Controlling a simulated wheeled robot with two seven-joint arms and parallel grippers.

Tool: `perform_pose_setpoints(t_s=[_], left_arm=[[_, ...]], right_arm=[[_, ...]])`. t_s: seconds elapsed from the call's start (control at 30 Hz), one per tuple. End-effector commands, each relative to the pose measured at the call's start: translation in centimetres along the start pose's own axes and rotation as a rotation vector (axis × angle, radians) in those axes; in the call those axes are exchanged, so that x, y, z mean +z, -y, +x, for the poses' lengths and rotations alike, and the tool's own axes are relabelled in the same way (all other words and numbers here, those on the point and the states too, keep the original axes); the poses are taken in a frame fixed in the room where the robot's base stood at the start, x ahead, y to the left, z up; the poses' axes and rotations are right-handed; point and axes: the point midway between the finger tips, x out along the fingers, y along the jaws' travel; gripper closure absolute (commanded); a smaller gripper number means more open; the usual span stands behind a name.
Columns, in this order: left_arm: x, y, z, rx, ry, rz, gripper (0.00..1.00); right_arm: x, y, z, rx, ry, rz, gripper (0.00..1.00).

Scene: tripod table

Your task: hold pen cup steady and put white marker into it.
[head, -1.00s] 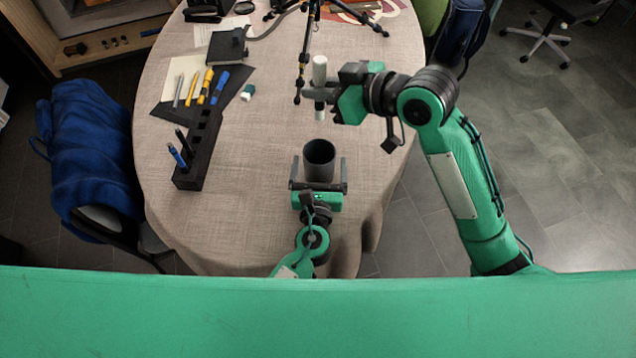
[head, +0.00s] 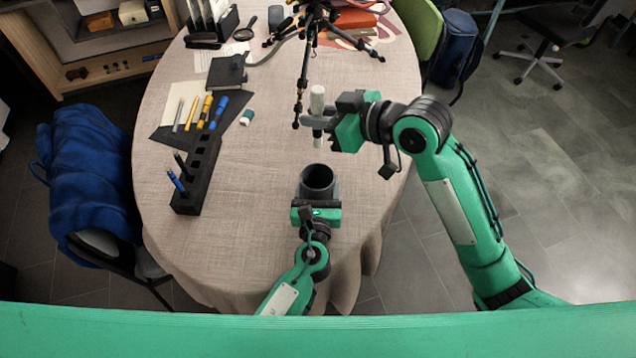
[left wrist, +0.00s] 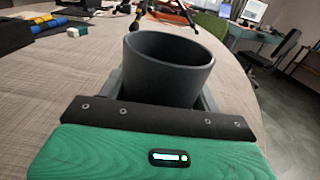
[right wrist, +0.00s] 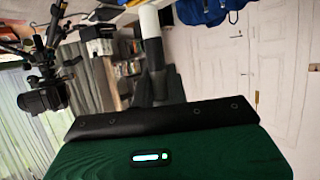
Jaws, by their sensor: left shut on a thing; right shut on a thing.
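The dark grey pen cup (head: 318,178) stands on the table near its front edge. My left gripper (head: 317,196) is shut on it from the front. The cup also shows in the left wrist view (left wrist: 168,68), its mouth open upward between the fingers. The white marker (head: 317,100) is held upright in the air by my right gripper (head: 318,122), above and slightly behind the cup. Its lower end shows below the fingers. The marker's white end is also in the right wrist view (right wrist: 150,22), between the fingers.
A black tripod (head: 305,75) stands behind the marker. A black pen block (head: 197,175) with pens stands to the left. Several markers lie on a dark sheet (head: 235,105), and a small white-and-green eraser (head: 246,118) lies beside it. The table (head: 265,200) between block and cup is clear.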

Motion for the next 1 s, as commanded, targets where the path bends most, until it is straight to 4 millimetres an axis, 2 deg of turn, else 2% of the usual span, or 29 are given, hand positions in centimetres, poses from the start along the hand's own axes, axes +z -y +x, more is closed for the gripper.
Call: perform_pose_setpoints(t_s=[1.0], left_arm=[[0.0,0.0,0.0,0.0,-0.001,0.0,0.63]], right_arm=[[6.8,0.0,2.8,0.0,0.002,0.001,1.0]])
